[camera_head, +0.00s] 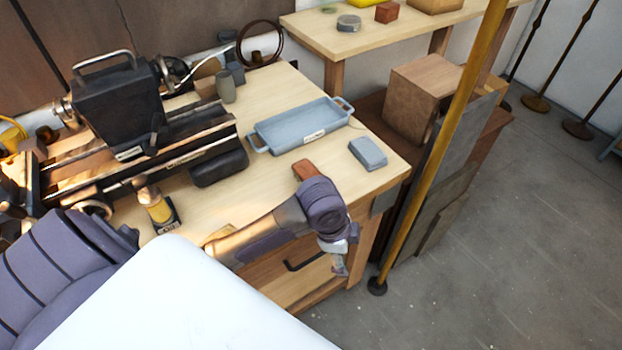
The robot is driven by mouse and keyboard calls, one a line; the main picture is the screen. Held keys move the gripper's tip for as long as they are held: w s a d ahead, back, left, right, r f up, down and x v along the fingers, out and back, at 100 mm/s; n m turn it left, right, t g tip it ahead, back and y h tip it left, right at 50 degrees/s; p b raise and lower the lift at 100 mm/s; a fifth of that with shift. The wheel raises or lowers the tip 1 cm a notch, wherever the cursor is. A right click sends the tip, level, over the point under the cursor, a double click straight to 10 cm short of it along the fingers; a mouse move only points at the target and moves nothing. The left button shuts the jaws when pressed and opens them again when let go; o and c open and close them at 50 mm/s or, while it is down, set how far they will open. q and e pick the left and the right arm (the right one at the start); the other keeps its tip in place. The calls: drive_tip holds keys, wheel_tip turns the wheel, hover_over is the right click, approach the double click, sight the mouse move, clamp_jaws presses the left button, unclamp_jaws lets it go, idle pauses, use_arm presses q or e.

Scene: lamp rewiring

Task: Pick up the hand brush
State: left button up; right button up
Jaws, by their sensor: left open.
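A small reddish-brown wooden piece (304,170) lies on the workbench, close behind my left wrist. It may be the hand brush, but I see no bristles and my wrist may hide part of it. My left gripper (341,264) hangs pointing down at the bench's front right edge, in front of the drawer side and apart from the brown piece. Its jaws are small in view and hold nothing that I can see. My right gripper is not in view.
A blue-grey tray (262,142) and a grey-blue block (368,154) lie on the workbench (285,90). A dark lathe (120,105) fills its left. A yellow-bodied item (157,206) stands near the front. A yellow pole (440,150) rises right of the bench.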

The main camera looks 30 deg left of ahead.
use_arm(q)
drive_tip(key=w+a+r+m, duration=0.2)
drive_tip(key=w+a+r+m+g+y, duration=0.1)
drive_tip(key=w+a+r+m, duration=0.1)
drive_tip(key=w+a+r, duration=0.1)
drive_tip(key=w+a+r+m, duration=0.2)
drive_tip(key=w, duration=0.1)
drive_tip(key=shift+w+a+r+y, duration=0.2)
drive_tip(key=shift+w+y, duration=0.05)
drive_tip(key=shift+y, duration=0.05)
drive_tip(key=w+a+r+m+g, duration=0.1)
drive_tip(key=w+a+r+m, duration=0.2)
drive_tip(key=a+r, duration=0.55)
hover_over(311, 174)
drive_tip(key=shift+y, duration=0.3)
drive_tip(key=f, duration=0.3)
drive_tip(key=f+p, duration=0.1)
drive_tip(key=f, duration=0.2)
drive_tip(key=shift+w+d+f, duration=0.2)
drive_tip(key=shift+f, duration=0.2)
drive_tip(key=f, duration=0.1)
drive_tip(key=f+p, duration=0.1)
drive_tip(key=f, duration=0.2)
drive_tip(key=shift+s+a+f, duration=0.2)
drive_tip(key=shift+a+f, duration=0.05)
drive_tip(key=shift+f, duration=0.55)
drive_tip(key=c, duration=1.3)
